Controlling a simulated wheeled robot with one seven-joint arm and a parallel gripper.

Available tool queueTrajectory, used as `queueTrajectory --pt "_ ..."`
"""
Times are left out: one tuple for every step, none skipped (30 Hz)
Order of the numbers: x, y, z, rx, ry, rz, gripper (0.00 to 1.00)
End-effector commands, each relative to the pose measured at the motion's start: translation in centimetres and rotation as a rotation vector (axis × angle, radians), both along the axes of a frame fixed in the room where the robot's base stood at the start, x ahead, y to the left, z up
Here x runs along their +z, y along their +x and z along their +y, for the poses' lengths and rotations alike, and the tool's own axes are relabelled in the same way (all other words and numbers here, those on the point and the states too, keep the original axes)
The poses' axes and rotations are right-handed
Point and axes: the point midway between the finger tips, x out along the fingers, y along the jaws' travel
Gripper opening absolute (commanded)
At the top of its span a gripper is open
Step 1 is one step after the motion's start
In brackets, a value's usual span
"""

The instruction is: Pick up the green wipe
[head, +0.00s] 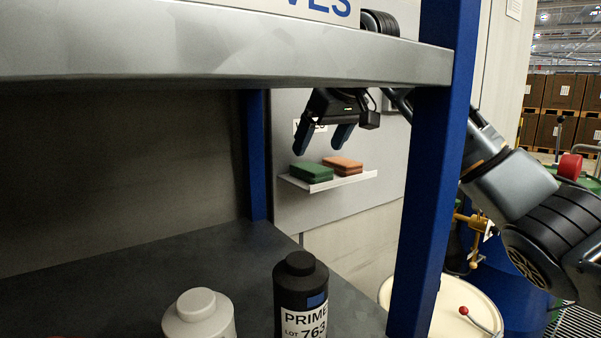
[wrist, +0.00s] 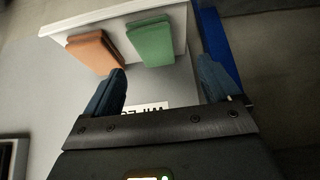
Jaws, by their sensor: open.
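The green wipe (head: 311,172) is a folded pad on the left part of a small white wall shelf (head: 340,181). An orange wipe (head: 343,165) lies just right of it. In the wrist view the green wipe (wrist: 152,42) is right of the orange wipe (wrist: 92,52), both on the shelf (wrist: 118,18). My gripper (head: 321,150) is open and empty in front of the wall, with its fingers pointing down near the wipes. In the wrist view the fingers (wrist: 162,82) are spread, and the green wipe shows between and beyond the tips, apart from them.
A blue rack post (head: 432,180) and a grey upper shelf (head: 230,45) stand in the foreground. A black bottle (head: 300,290) and a grey bottle (head: 198,315) stand on the dark lower shelf (head: 130,275). A white-topped drum (head: 450,305) is at the lower right.

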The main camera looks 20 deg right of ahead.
Motion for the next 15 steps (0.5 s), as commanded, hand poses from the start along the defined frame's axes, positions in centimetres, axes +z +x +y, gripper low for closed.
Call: queueTrajectory --pt "-0.5 0.3 0.0 0.0 0.001 0.002 0.9" --pt "-0.7 0.4 0.1 -0.001 0.002 0.002 0.9" --pt "-1.0 0.6 0.1 -0.001 0.0 0.001 0.9" --pt "-1.2 0.8 0.1 -0.001 0.0 0.002 0.9" --pt "-1.5 0.9 0.1 -0.001 0.0 0.001 0.9" --pt "-1.8 1.2 0.0 -0.002 0.001 0.0 0.9" --pt "-2.1 1.4 0.0 -0.003 0.001 0.002 0.9" --pt "-2.5 1.6 -0.1 -0.003 0.001 0.002 0.9" --pt "-3.1 2.0 -0.1 -0.003 0.001 0.003 0.9" --pt "-3.4 2.2 -0.2 -0.003 0.001 0.001 0.9" --pt "-3.9 2.4 -0.2 -0.003 0.001 0.002 0.9" --pt "-4.3 2.7 0.1 -0.001 0.002 0.002 0.9" --pt "-4.6 2.9 0.1 -0.001 0.002 0.002 0.9" --pt "-4.9 3.0 0.2 0.0 0.001 0.001 0.9" --pt "-5.1 3.2 0.2 0.0 0.001 0.0 0.9"
